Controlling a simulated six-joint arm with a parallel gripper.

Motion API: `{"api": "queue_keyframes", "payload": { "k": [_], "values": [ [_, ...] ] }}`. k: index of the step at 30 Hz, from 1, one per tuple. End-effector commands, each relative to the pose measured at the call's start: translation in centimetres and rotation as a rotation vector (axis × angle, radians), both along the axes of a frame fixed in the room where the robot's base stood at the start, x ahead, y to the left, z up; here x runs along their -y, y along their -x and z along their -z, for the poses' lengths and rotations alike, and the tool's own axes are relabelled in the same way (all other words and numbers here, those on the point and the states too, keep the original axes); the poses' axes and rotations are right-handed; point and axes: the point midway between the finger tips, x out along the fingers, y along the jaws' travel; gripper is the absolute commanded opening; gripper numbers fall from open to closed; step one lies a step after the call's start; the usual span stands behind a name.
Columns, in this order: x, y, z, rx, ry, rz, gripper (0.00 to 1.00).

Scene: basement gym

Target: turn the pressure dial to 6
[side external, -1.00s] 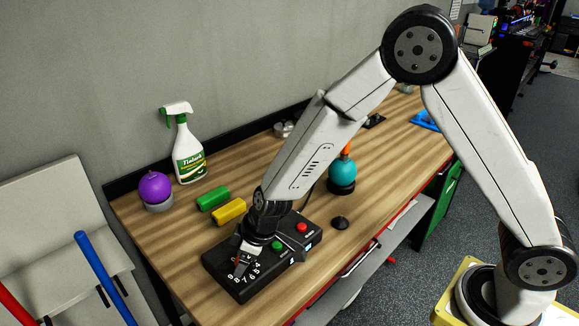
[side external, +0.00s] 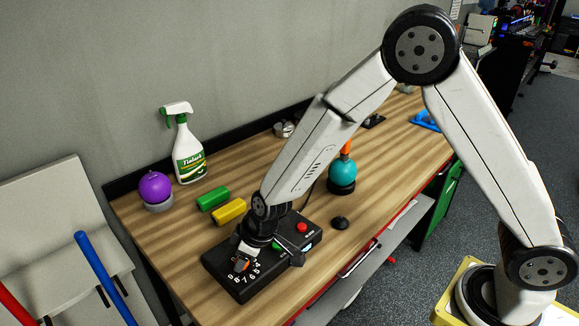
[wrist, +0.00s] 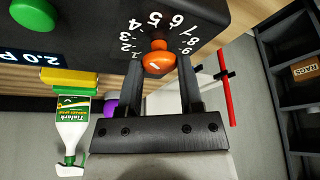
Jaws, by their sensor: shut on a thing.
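The pressure dial (wrist: 158,62) is an orange knob on a black control box (wrist: 212,22), seen close in the wrist view. White numbers (wrist: 155,20) ring it, with 2 to 9 readable. My gripper (wrist: 163,78) has one finger on each side of the knob and is shut on it. A small white mark shows on the knob, but I cannot tell which number it points to. In the side view my gripper (side external: 243,258) reaches down onto the numbered end of the control box (side external: 240,288), and a little orange shows at the fingers.
The box has a green button (wrist: 33,14), a red button (side external: 302,227) and a display (wrist: 25,56) reading "2.0 P", partly cut off.

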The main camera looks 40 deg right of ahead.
Motion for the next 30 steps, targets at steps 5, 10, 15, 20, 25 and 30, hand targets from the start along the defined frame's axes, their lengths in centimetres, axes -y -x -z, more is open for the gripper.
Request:
{"api": "queue_keyframes", "payload": {
  "k": [5,10,15,20,25,30],
  "values": [
    [0.07,0.02,0.02,0.002,-0.001,0.027,0.00],
    [0.07,0.01,0.02,0.003,-0.002,0.035,0.00],
    [0.08,0.01,0.02,0.003,-0.002,0.035,0.00],
    [0.06,0.00,0.02,0.003,-0.001,0.034,0.81],
    [0.03,0.01,0.01,0.002,-0.002,0.033,0.81],
    [0.02,0.03,-0.07,0.002,-0.002,0.032,0.81]
  ]
}}
